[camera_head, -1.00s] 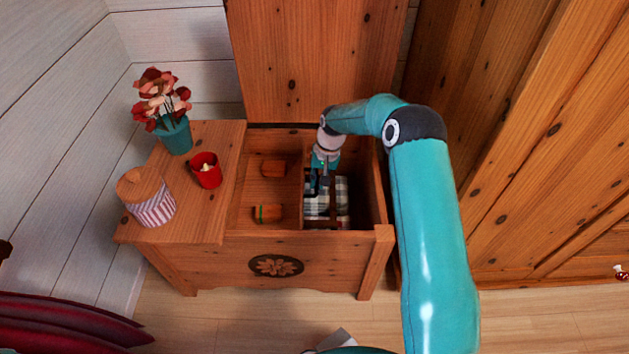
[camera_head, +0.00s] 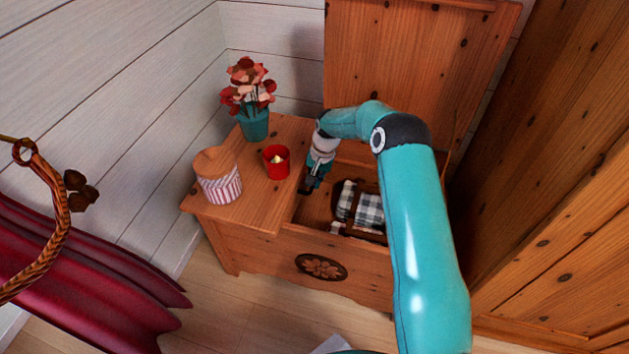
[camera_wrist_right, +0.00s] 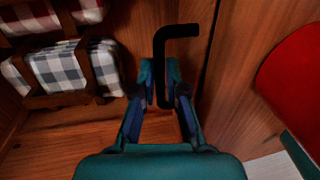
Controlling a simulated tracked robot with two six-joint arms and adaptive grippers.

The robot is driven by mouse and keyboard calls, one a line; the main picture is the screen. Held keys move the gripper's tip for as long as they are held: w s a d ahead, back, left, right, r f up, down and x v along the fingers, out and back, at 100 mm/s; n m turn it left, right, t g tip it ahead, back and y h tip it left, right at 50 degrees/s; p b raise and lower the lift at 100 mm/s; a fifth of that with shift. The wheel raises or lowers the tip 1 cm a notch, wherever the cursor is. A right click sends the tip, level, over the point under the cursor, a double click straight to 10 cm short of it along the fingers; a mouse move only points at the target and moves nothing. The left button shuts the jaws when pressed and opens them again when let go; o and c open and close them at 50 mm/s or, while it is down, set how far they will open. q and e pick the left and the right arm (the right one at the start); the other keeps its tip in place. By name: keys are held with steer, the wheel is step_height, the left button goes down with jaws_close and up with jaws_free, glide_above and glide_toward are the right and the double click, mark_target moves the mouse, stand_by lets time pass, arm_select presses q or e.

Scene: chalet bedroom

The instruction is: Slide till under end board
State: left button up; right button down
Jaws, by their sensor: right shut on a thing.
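My right gripper (camera_head: 308,186) is at the inner edge of the wooden end board (camera_head: 262,205). In the right wrist view its fingers (camera_wrist_right: 168,96) are shut on a black bracket-shaped handle (camera_wrist_right: 162,65). A narrow wooden face beside the handle looks like the till's wall (camera_wrist_right: 188,70); it lies close along the end board's edge. The rest of the till cannot be seen, and its contents do not show. My left gripper is not in view.
A plaid cloth bundle (camera_head: 368,210) lies in the chest (camera_head: 345,260), right of my gripper. The lid (camera_head: 410,70) stands open behind.

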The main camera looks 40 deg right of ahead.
steer(key=shift+w+a, duration=0.2)
steer(key=shift+a, duration=0.1)
steer(key=c, duration=1.2)
jaws_free()
steer(key=shift+a, duration=0.1)
steer(key=shift+d+r, duration=0.25)
steer(key=shift+r, duration=0.3)
step_height(320, 180, up, 11)
steer(key=s+d, duration=0.1)
steer(key=shift+s+f, duration=0.15)
steer(key=shift+s, duration=0.2)
steer(key=shift+d, duration=0.1)
